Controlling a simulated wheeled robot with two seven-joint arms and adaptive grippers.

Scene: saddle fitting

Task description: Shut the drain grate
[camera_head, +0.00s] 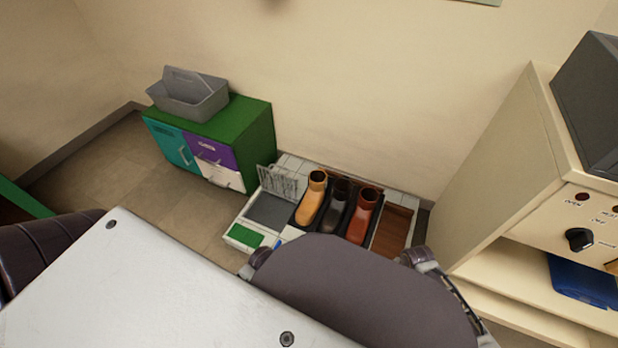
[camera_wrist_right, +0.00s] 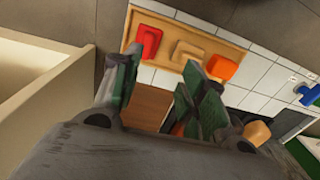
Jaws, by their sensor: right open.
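The drain grate (camera_head: 278,183) stands up on edge at the back of a grey drain basin (camera_head: 269,212), on the left part of the low tiled station. The basin lies uncovered in front of it. In the right wrist view a dark recess (camera_wrist_right: 283,124) with a pale rim shows at the lower right, partly hidden by my gripper. I cannot make out the grate there. My right gripper (camera_wrist_right: 158,62) is open, with nothing seen between its fingers. In the head view my own arm hides the front of the station. My left gripper is not in view.
Three boots (camera_head: 335,212) stand right of the basin. A green pad (camera_head: 243,235) lies in front of it. A green cabinet (camera_head: 245,130) with a grey caddy (camera_head: 190,97) stands left, a cream cabinet (camera_head: 505,165) right. A blue fitting (camera_wrist_right: 308,94) is on the tiles.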

